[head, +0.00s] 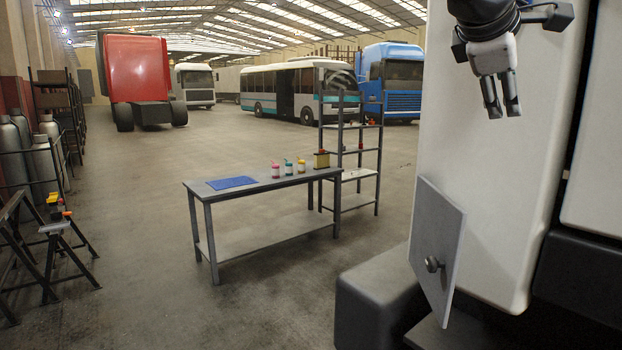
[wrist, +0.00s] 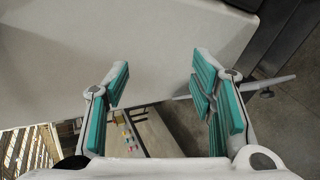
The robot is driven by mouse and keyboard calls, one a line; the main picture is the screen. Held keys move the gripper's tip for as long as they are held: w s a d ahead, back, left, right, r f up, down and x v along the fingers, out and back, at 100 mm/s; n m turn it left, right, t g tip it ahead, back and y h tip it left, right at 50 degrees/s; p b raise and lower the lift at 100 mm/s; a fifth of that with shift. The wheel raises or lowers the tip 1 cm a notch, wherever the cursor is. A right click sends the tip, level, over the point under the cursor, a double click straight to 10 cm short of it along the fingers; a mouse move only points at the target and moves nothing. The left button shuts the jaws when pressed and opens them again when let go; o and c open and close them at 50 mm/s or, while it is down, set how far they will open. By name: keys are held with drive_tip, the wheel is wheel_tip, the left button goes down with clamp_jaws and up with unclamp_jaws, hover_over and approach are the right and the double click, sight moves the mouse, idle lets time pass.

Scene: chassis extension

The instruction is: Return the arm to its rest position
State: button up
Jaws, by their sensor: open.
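My gripper (head: 502,109) hangs at the top right of the head view, fingers pointing down, in front of a large white vehicle panel (head: 480,170). In the wrist view my gripper (wrist: 160,100) has its two teal-padded fingers spread apart, with nothing between them. The white panel (wrist: 130,50) fills the upper part of the wrist view. A grey plate with a round knob (head: 437,250) stands out from the vehicle's side below my gripper, well apart from it. The upper part of my arm is cut off by the frame.
A grey workbench (head: 225,197) with a blue mat (head: 232,183) and several small bottles stands mid-floor, beside a metal shelf (head: 360,205). Trucks and a bus (head: 290,90) are parked behind. Gas cylinders (head: 45,155) and a sawhorse stand at left. The floor between is clear.

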drive_tip(key=s+a+f+m+g+y+b, duration=0.1)
drive_tip(key=s+a+f+m+y, duration=0.1)
drive_tip(key=s+f, duration=0.4)
drive_tip(key=s+a+f+m+y+b, duration=0.1)
drive_tip(key=s+a+f+m+y, duration=0.2)
drive_tip(key=f, duration=1.3)
drive_tip(key=s+a+f+m+g+y+b, duration=0.1)
drive_tip(key=s+a+f+m+y+b, duration=0.1)
drive_tip(key=s+a+f+m, duration=0.4)
drive_tip(key=s+f+y, duration=0.1)
drive_tip(key=s+f, duration=0.2)
drive_tip(key=f, duration=0.2)
drive_tip(key=shift+s+f+g, duration=0.15)
drive_tip(key=shift+f+g, duration=0.15)
